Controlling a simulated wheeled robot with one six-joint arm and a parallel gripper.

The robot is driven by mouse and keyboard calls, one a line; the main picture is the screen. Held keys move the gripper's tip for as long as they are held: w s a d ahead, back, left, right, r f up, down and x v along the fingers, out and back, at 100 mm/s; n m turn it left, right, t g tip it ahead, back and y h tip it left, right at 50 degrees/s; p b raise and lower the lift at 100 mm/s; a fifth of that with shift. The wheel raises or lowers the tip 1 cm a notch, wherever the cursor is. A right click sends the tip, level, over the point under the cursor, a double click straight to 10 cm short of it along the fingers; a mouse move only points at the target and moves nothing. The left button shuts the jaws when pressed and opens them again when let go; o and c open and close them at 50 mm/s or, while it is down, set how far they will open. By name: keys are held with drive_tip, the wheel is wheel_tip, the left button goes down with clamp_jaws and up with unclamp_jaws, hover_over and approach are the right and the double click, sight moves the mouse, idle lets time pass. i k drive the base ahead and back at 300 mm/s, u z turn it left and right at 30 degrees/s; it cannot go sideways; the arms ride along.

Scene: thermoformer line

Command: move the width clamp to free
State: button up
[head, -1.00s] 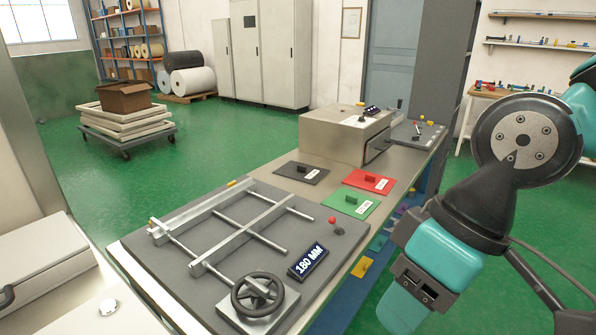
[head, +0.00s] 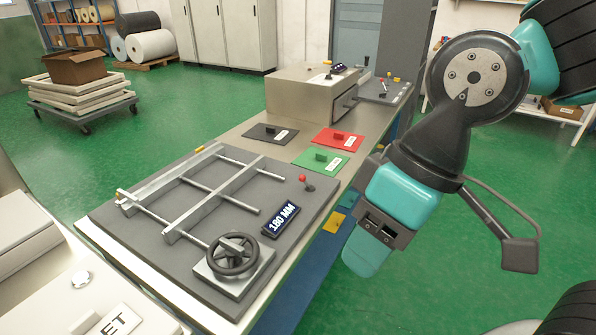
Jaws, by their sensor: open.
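A small lever with a red knob (head: 303,179), which looks like the width clamp, stands on the dark grey plate (head: 120,225) near its right edge. Its knob leans up and left from a dark base; no position label is readable. Beside it a display (head: 281,220) reads 180 MM. A black handwheel (head: 234,254) sits in front of two pale parallel rails (head: 210,200). My gripper (head: 381,229) is at the lower end of my teal arm, right of the plate and apart from the lever. It is open and holds nothing visible; its fingertips are hard to make out.
Black (head: 271,133), red (head: 337,140) and green (head: 319,159) labelled plates with small handles lie behind the lever. A metal box machine (head: 305,90) stands farther back. A cart with frames and a carton (head: 75,68) is at left. Green floor lies open at right.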

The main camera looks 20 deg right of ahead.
sight(302, 178)
drive_tip(key=z, duration=1.4)
drive_tip(key=i, duration=0.55)
drive_tip(key=u, duration=2.25)
